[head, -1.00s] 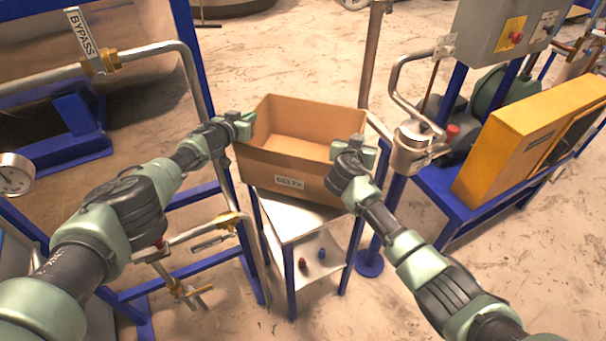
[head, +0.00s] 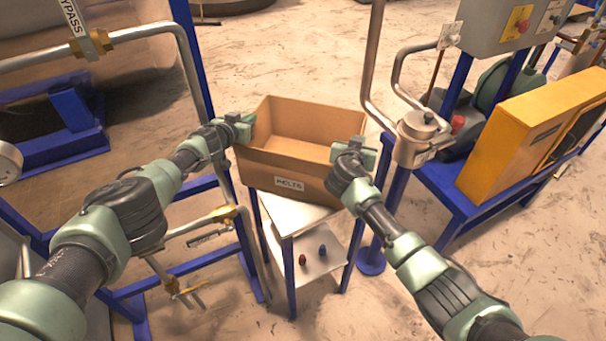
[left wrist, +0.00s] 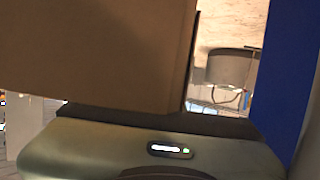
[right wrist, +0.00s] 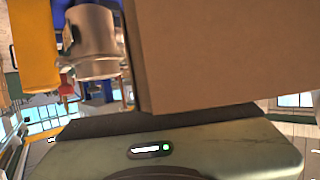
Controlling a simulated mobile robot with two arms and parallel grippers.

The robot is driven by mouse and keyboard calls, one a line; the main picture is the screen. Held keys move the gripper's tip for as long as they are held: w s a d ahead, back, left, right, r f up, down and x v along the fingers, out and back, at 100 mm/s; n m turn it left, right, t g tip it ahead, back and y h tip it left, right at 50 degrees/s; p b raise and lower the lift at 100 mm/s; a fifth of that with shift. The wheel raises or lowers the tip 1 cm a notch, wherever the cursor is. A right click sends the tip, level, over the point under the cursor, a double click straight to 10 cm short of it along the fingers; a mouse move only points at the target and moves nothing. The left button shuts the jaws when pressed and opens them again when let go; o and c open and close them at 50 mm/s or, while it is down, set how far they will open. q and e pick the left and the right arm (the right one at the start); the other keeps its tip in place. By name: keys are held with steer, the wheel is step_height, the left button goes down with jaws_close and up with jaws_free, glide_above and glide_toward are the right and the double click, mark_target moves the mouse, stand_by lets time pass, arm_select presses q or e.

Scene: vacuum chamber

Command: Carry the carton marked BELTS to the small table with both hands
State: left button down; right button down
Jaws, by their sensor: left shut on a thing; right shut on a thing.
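The open, empty-looking cardboard carton (head: 290,165) is at the centre of the head view, with a small label on its near side whose print is too blurred to read surely. My left gripper (head: 240,124) is shut on its left wall; the carton fills much of the left wrist view (left wrist: 100,50). My right gripper (head: 352,155) is shut on its right wall; the carton also shows in the right wrist view (right wrist: 220,50). The small table (head: 305,218), with a pale top and blue legs, is beneath the carton. I cannot tell whether the carton touches it.
A blue frame with pipes (head: 225,213) stands close on the left. A metal filter housing on a blue post (head: 420,130) is close on the right, beside a yellow cabinet (head: 520,145). Two small knobs (head: 322,250) sit on the table's lower shelf.

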arm_select(q)
steer(key=c, duration=1.6)
jaws_free()
arm_select(e)
steer(key=c, duration=1.6)
jaws_free()
arm_select(q)
steer(key=shift+s+r, duration=0.1)
steer(key=shift+s, duration=0.1)
arm_select(e)
steer(key=shift+s+r, duration=0.1)
steer(key=shift+s, duration=0.1)
arm_select(q)
steer(key=shift+a, duration=0.15)
arm_select(e)
steer(key=shift+w, duration=0.1)
arm_select(q)
steer(key=shift+v, duration=1.2)
steer(key=v, duration=0.9)
steer(key=shift+s, duration=0.25)
arm_select(e)
steer(key=v, duration=1.2)
arm_select(q)
steer(key=shift+r, duration=0.1)
